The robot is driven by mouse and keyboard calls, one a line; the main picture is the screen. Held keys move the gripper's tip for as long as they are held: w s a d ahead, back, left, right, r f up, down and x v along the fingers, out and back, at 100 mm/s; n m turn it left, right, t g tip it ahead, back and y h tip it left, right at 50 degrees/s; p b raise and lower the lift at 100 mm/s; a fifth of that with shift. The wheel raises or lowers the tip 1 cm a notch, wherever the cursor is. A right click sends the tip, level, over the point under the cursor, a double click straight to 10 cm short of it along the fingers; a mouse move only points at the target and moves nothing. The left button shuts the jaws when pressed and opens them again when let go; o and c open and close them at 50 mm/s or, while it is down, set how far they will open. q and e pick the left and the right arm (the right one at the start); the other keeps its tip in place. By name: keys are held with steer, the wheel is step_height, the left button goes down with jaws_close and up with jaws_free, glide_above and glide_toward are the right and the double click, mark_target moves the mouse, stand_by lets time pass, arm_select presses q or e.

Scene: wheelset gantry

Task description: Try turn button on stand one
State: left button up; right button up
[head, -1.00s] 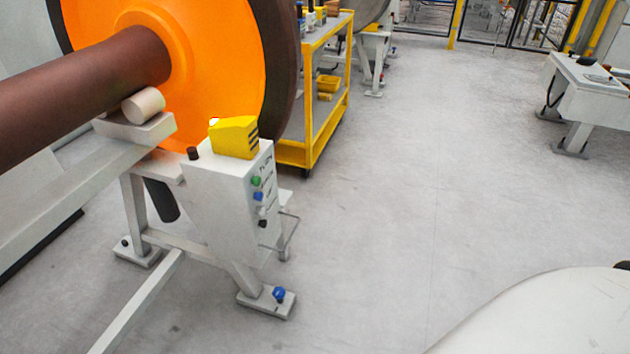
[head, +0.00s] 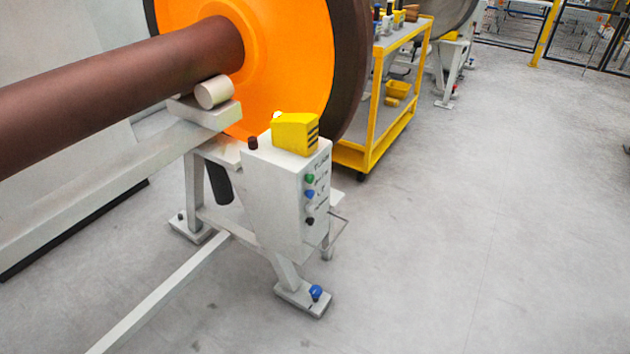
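The stand's pale grey control box (head: 278,205) is in the middle of the head view, below the orange wheel. Its right-hand face carries a column of small buttons: a green button (head: 310,178), a blue button (head: 310,194) and black ones, the lowest a black button (head: 310,221). Small lettering above them is too small to read. A yellow block (head: 296,133) and a dark red knob (head: 253,143) sit on top of the box. Neither of my grippers is in view.
A brown axle (head: 120,85) with an orange wheel (head: 285,60) rests on a roller (head: 214,92) above the stand. A foot with a blue knob (head: 316,292) juts onto the floor. A yellow trolley (head: 372,130) stands behind. The floor (head: 480,200) to the right is clear.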

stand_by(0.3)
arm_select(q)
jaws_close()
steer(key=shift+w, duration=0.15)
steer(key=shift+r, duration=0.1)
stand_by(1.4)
